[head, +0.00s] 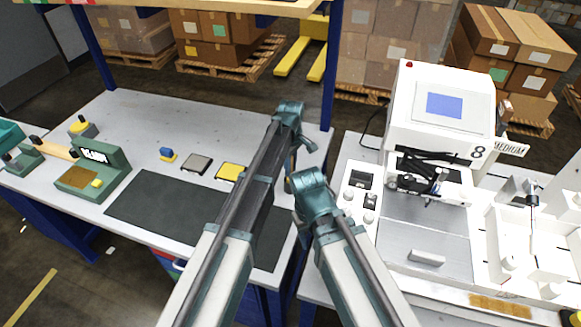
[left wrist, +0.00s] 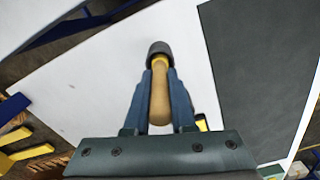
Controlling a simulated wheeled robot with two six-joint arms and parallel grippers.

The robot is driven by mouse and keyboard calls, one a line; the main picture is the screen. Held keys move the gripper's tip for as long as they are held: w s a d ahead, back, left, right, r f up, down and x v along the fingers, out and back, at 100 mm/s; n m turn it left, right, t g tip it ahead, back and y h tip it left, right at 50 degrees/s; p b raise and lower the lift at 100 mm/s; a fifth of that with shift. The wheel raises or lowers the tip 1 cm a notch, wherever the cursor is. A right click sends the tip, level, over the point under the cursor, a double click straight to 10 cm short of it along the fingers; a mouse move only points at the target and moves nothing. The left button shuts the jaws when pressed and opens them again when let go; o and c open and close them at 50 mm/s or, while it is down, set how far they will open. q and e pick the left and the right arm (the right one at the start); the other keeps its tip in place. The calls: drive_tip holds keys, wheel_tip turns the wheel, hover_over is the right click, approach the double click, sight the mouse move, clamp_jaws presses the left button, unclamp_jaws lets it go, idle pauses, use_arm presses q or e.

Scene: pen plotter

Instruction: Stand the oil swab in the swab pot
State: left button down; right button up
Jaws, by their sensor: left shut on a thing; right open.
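My left gripper (head: 297,132) is over the back right part of the grey-white table (head: 120,110). In the left wrist view it (left wrist: 160,85) is shut on a pale wooden handle (left wrist: 159,105) with a yellow band and a dark rounded end (left wrist: 160,48). I take this to be the oil swab. The dark end points away from the wrist, with the tabletop behind it; I cannot tell if it touches anything. In the head view the swab is mostly hidden by my left gripper. My right gripper (head: 312,200) is open, lower, near the table's right edge. I cannot make out the swab pot for certain.
A dark mat (head: 160,212) lies at the table's front. Beyond it are a grey pad (head: 196,164), a yellow-topped pad (head: 230,172), a small blue-and-yellow item (head: 167,155) and a green box (head: 93,172). A white machine (head: 440,110) stands on the right bench. A blue post rises behind the table.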

use_arm(q)
drive_tip(key=shift+f+b, duration=0.3)
drive_tip(key=shift+f, duration=0.3)
drive_tip(key=c, duration=0.7)
unclamp_jaws()
drive_tip(key=shift+r, duration=0.2)
wheel_tip(320, 180, up, 14)
drive_tip(key=p, duration=1.4)
drive_tip(key=shift+f, duration=0.2)
drive_tip(key=shift+s+f, duration=0.1)
